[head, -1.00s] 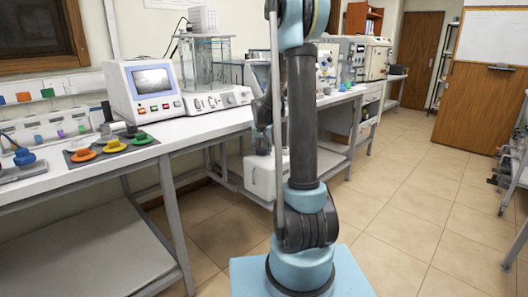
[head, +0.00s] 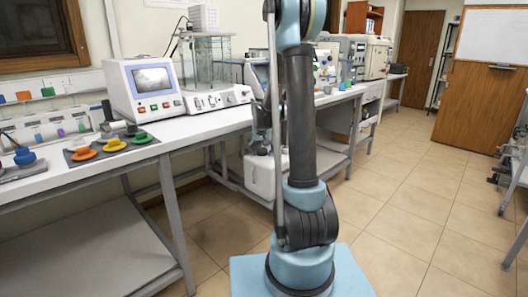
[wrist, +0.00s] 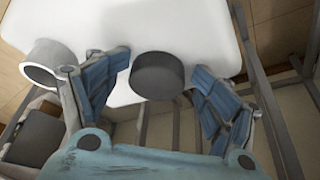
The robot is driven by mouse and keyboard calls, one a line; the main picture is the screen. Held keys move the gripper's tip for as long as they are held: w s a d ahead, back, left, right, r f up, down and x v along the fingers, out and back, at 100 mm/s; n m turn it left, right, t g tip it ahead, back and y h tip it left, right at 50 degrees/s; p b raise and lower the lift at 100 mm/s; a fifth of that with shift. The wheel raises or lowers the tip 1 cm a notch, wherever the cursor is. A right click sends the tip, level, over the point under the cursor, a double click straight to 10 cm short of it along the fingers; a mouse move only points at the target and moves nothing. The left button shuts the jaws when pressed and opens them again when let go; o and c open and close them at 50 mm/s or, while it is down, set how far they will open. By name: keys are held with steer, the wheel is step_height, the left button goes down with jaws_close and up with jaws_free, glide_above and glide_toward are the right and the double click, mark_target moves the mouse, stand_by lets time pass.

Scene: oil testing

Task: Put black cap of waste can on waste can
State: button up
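The white waste can (head: 261,178) stands low beside the bench, partly hidden behind my arm. Its white top (wrist: 95,25) fills the upper wrist view. A round black cap (wrist: 158,77) shows near the can's edge, between my gripper's two blue fingers. My gripper (wrist: 162,60) looks open, with a finger on each side of the cap and narrow gaps beside it. I cannot tell whether the cap rests on the can. A hollow pale ring (wrist: 48,66), which looks like an uncapped neck, shows left of the fingers. In the head view my arm column hides part of the gripper.
A white bench (head: 195,124) carries a monitor unit (head: 147,88), a glass tank (head: 207,60) and several coloured caps or dishes. Metal frame bars (wrist: 285,115) lie to the right of my gripper. The tiled floor (head: 410,210) on the right is clear.

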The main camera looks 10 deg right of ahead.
steer(key=shift+r, duration=0.25)
steer(key=shift+s+r, duration=0.15)
steer(key=shift+r, duration=0.45)
steer(key=d+v, duration=0.1)
steer(key=v, duration=1.1)
steer(key=s+f+n+g, duration=0.1)
steer(key=s, duration=2.1)
steer(key=s+f, duration=0.4)
steer(key=s, duration=0.4)
steer(key=s+d+f+n+g, duration=0.1)
steer(key=s+f, duration=0.4)
steer(key=s, duration=0.4)
steer(key=shift+d+f+y, duration=0.15)
steer(key=shift+d+y, duration=0.05)
steer(key=shift+y, duration=0.1)
steer(key=shift+s, duration=0.1)
